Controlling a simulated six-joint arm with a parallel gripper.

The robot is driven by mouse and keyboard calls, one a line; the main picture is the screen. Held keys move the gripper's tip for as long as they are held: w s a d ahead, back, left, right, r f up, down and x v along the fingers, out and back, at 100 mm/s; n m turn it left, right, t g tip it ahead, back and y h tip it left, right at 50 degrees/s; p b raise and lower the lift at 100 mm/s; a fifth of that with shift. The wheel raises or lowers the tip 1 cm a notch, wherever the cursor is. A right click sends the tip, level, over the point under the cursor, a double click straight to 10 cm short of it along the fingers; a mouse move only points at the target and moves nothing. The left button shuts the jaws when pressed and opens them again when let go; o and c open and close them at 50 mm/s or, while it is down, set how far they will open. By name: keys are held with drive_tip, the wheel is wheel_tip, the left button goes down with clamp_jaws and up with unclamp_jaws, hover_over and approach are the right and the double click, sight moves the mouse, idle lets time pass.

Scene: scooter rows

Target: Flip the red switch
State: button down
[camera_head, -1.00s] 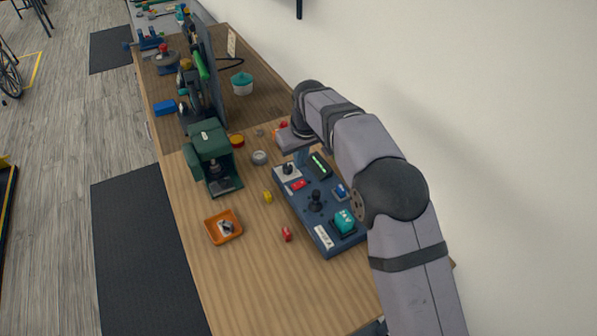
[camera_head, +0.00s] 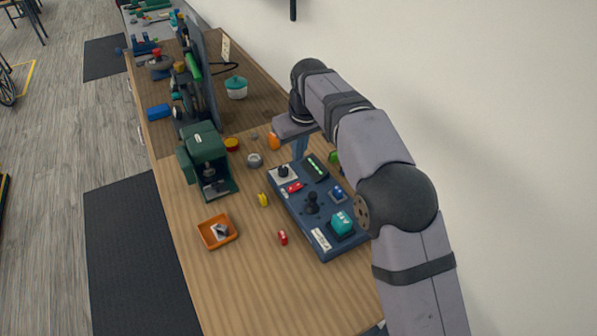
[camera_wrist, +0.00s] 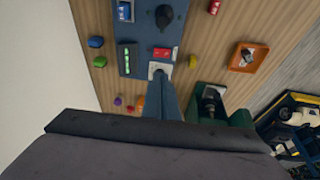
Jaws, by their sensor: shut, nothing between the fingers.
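The red switch (camera_head: 294,187) sits on a dark blue control panel (camera_head: 290,205), between a white plate with a black knob (camera_head: 283,172) and a black joystick (camera_head: 312,203). It also shows in the wrist view (camera_wrist: 162,53), just past the white plate (camera_wrist: 160,68). My gripper (camera_head: 299,157) is shut and empty, its blue fingers pointing down near the panel's far end. In the wrist view the fingertips (camera_wrist: 160,80) overlap the white plate's near edge. They look apart from the red switch. I cannot tell the exact height gap or the switch's position.
The panel also bears a green-lit display (camera_head: 315,168), a blue switch (camera_head: 337,194) and a teal button (camera_head: 342,222). A green machine (camera_head: 205,155) and an orange tray (camera_head: 217,231) stand to the left. Small coloured pieces lie around the panel. The wall is close on the right.

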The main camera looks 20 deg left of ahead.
drive_tip(key=shift+w+d+r+b, duration=0.1)
drive_tip(key=shift+w+d+b, duration=0.15)
drive_tip(key=shift+b, duration=0.3)
drive_tip(key=p, duration=0.4)
hover_over(299, 184)
drive_tip(key=s, duration=0.1)
wheel_tip(299, 184, down, 12)
drive_tip(key=shift+s+d+r, duration=0.1)
drive_tip(key=shift+r, duration=0.15)
drive_tip(key=shift+d+f+p, duration=0.1)
drive_tip(key=shift+f+p, duration=0.4)
drive_tip(key=shift+f, duration=0.55)
